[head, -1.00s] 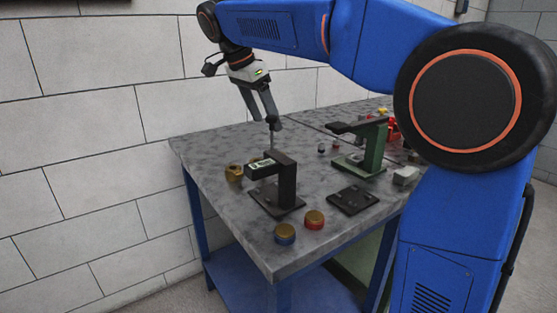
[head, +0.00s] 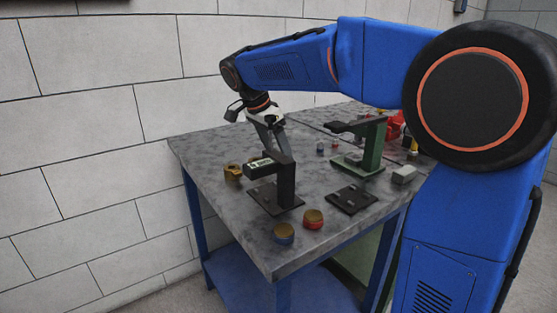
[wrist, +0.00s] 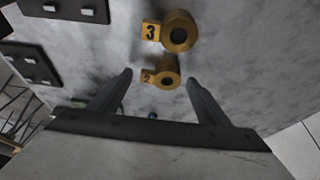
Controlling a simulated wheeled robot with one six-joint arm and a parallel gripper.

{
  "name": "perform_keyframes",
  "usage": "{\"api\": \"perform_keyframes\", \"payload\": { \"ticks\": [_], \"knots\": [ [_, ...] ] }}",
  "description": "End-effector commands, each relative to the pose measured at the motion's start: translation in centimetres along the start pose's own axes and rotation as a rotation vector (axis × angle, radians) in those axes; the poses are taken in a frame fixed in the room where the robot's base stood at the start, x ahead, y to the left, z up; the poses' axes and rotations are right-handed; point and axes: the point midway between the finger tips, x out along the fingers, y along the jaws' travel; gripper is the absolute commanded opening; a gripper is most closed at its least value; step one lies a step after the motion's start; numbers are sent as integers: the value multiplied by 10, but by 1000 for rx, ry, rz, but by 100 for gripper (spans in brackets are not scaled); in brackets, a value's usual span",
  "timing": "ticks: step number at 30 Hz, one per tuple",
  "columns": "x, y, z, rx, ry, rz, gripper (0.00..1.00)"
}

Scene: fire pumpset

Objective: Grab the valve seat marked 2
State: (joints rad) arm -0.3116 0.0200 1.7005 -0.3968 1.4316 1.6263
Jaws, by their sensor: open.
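The valve seat marked 2 (wrist: 164,73) is a small brass-coloured ring with a numbered tab on its left, lying on the grey table top. In the wrist view my gripper (wrist: 158,77) is open. Its two fingertips lie to the left and right of this seat in the picture, with gaps on both sides. I cannot tell how far above the table they are. In the head view my gripper (head: 271,146) points down behind the black stand, its tips partly hidden. The seat marked 3 (wrist: 173,32), larger, lies just beyond seat 2 in the wrist view.
A black stand (head: 286,184) with a labelled arm is close to my gripper. The front left of the table (head: 225,205) is clear.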

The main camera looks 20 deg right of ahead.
Motion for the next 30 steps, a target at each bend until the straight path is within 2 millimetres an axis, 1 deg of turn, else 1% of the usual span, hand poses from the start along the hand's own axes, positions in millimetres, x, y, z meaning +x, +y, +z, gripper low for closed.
{"api": "perform_keyframes", "payload": {
  "ticks": [3, 9, 11, 12, 14, 15, 16, 22, 25, 28, 30],
  "knots": [
    [5, 0, 0, 0, 0, 1, 70],
    [5, 0, 0, 0, 0, 0, 70],
    [5, 0, 0, 0, 0, 0, 56],
    [5, 0, 0, 0, 0, 0, 46],
    [5, 0, 0, 0, 0, 0, 32],
    [5, 0, 0, 0, 0, 0, 23],
    [5, 0, 0, 0, 0, 0, 18],
    [4, 0, 0, 0, 0, -1, 18],
    [1, 0, -2, 0, 0, -2, 18],
    [-9, -1, -5, 1, 0, -3, 18],
    [-19, -1, -10, 2, 0, -4, 18]
  ]
}}
